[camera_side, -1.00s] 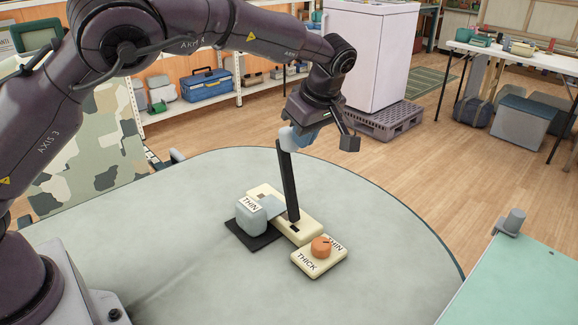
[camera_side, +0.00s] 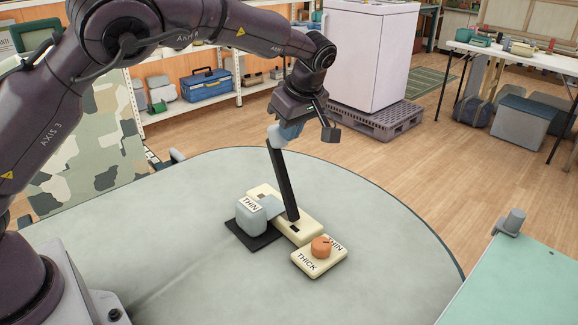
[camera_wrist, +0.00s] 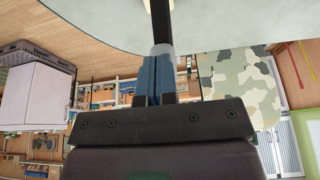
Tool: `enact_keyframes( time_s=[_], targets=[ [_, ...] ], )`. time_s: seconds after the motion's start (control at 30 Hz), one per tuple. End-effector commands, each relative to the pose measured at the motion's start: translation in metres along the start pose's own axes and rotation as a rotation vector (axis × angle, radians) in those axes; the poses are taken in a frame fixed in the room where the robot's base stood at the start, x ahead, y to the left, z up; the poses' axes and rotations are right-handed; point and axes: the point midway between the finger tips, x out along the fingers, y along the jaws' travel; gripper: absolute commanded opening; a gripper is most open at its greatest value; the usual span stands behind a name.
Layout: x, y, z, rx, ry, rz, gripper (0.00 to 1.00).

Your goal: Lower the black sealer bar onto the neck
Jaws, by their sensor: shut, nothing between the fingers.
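The black sealer bar (camera_side: 282,182) stands raised from its cream base (camera_side: 306,232), leaning to the left. In the wrist view the shut fingers (camera_wrist: 156,80) overlap the knob, with the bar (camera_wrist: 161,22) beyond.
A cream block (camera_side: 319,262) with an orange dial, marked THIN and THICK, sits just in front of the base. The round table (camera_side: 180,240) is otherwise clear. A green-topped surface (camera_side: 520,280) is at the right.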

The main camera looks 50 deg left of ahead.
Motion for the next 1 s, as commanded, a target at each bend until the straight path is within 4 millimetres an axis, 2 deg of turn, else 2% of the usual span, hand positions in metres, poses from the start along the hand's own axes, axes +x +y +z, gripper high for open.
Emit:
enact_keyframes(
  time_s=[0.2, 0.63, 1.0],
  targets=[
    [0.004, 0.000, -0.008, -0.001, 0.001, -0.001, 0.00],
    [0.005, 0.000, -0.010, 0.000, 0.000, 0.000, 0.00],
    [0.013, 0.000, -0.020, -0.001, 0.000, -0.002, 0.00]
  ],
)
